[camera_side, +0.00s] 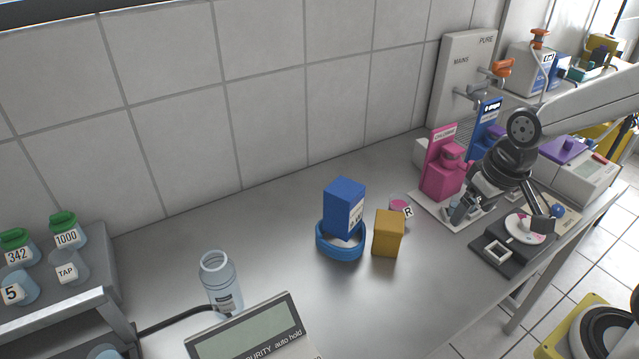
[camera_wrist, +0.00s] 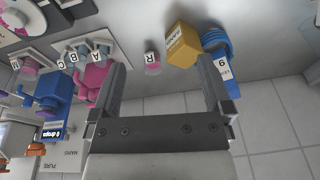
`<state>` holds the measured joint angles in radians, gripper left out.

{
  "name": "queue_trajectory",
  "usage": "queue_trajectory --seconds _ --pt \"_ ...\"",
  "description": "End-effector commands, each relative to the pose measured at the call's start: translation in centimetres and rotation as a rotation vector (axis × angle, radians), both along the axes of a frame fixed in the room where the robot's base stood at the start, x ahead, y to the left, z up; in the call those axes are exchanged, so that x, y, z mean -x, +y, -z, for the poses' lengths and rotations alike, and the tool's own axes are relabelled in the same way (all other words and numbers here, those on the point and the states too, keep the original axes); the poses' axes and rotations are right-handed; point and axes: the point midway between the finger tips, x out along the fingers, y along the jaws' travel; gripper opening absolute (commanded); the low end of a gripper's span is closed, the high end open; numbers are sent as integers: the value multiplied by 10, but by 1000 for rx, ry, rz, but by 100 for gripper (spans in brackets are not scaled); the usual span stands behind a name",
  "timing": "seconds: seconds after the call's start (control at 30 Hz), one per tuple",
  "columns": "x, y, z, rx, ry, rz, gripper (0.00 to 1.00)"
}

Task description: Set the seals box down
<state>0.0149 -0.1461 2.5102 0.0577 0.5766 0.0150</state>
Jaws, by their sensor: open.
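An ochre box (camera_side: 388,233) stands upright on the grey bench, right of a blue box (camera_side: 345,205). My gripper (camera_side: 500,214) is open, well right of the ochre box, over the bench. In the wrist view nothing is between its fingers (camera_wrist: 162,72).
A small pink-filled cup marked R (camera_side: 400,204) stands behind the ochre box. Pink (camera_side: 441,180) and blue (camera_side: 487,128) dispensers and a dark device (camera_side: 495,253) surround my gripper. A clear bottle (camera_side: 219,282) and a meter (camera_side: 248,333) stand at front left.

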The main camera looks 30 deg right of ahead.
Motion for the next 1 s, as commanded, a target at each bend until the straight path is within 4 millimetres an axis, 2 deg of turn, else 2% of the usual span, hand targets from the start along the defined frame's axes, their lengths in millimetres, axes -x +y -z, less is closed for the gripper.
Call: queue_trajectory --seconds 0.37,0.57,0.77,1.0 --pt "7 8 13 -184 120 289 100" --pt "8 18 20 -365 228 560 100" --pt "-1 29 22 -578 341 854 100" --pt "-25 34 17 -851 460 1191 100"
